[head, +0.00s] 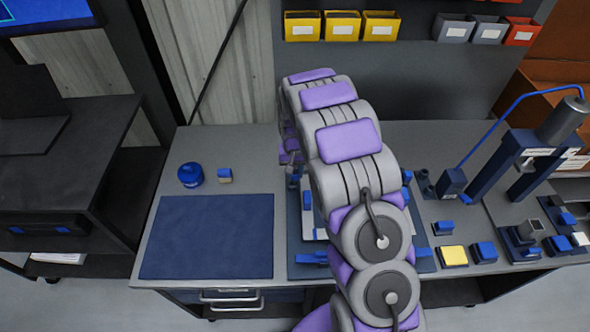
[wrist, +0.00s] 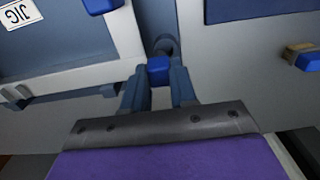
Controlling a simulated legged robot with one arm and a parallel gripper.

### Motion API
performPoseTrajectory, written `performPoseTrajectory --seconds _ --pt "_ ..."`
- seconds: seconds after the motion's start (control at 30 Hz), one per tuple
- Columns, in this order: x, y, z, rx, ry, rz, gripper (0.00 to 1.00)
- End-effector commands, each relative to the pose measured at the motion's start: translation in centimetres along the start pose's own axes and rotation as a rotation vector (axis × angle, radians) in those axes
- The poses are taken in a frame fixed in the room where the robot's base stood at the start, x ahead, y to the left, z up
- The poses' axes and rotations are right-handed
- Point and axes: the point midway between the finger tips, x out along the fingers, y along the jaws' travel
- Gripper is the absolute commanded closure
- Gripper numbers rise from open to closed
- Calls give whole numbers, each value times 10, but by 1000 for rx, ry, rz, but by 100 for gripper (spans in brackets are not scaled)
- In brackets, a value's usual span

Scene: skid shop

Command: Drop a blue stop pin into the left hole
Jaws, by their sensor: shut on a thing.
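In the wrist view, my gripper (wrist: 158,74) is shut on a small blue piece, which looks like the blue stop pin (wrist: 158,69). A darker rounded shape lies just beyond it; I cannot tell whether it is part of the pin. The fingers are over grey bench top, between a blue-grey plate labelled JIG (wrist: 75,45) at left and a dark blue mat at upper right. In the head view, my arm covers most of the jig area (head: 308,250), and the gripper is largely hidden behind it. I cannot make out the left hole in either view.
A blue mat (head: 207,237) lies on the left of the bench, with a blue round container (head: 190,175) and a small blue-and-tan block (head: 225,176) behind it. A press (head: 540,140) and several small blocks stand at right. Yellow bins (head: 341,26) hang at the back.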

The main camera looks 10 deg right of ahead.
Motion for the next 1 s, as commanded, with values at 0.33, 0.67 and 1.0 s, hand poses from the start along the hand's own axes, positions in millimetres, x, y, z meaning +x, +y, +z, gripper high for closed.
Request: performPoseTrajectory --seconds 0.33,0.67,1.0 --pt "3 -2 0 -1 0 -1 100" --pt "5 -1 0 -1 -1 0 100" --pt "5 -2 0 -1 -1 0 48"
